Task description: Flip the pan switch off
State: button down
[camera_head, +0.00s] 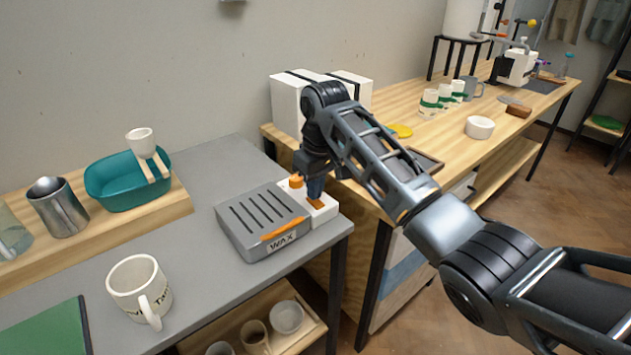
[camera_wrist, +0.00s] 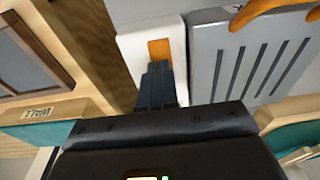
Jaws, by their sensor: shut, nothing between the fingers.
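The wax pan is a grey slotted box (camera_head: 258,217) marked WAX, with an orange front handle, on the grey table; its slotted top also fills the right of the wrist view (camera_wrist: 245,65). On its right side is a white switch housing (camera_head: 327,212), which also shows in the wrist view (camera_wrist: 140,42). The orange switch (camera_head: 317,203) sits on that housing; its upper part shows in the wrist view (camera_wrist: 159,49). My gripper (camera_head: 314,192) is shut and empty, pointing down with its fingertips at the switch. In the wrist view the fingers (camera_wrist: 157,72) cover part of it, so contact and the switch's position are unclear.
A white mug (camera_head: 139,287) stands on the grey table (camera_head: 205,303) left of the pan. A teal basin (camera_head: 124,182) and steel pitcher (camera_head: 60,209) stand on a wooden riser behind. A wooden bench (camera_head: 402,165) with white boxes is to the right.

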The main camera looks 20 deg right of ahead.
jog(key=shift+p, duration=0.35)
jog(key=shift+f, duration=0.4)
jog(key=shift+s, duration=0.1)
jog(key=shift+s+d+f+p, duration=0.1)
jog(key=shift+s+d+p, duration=0.15)
jog(key=shift+s+p, duration=0.65)
jog(key=shift+w, duration=0.2)
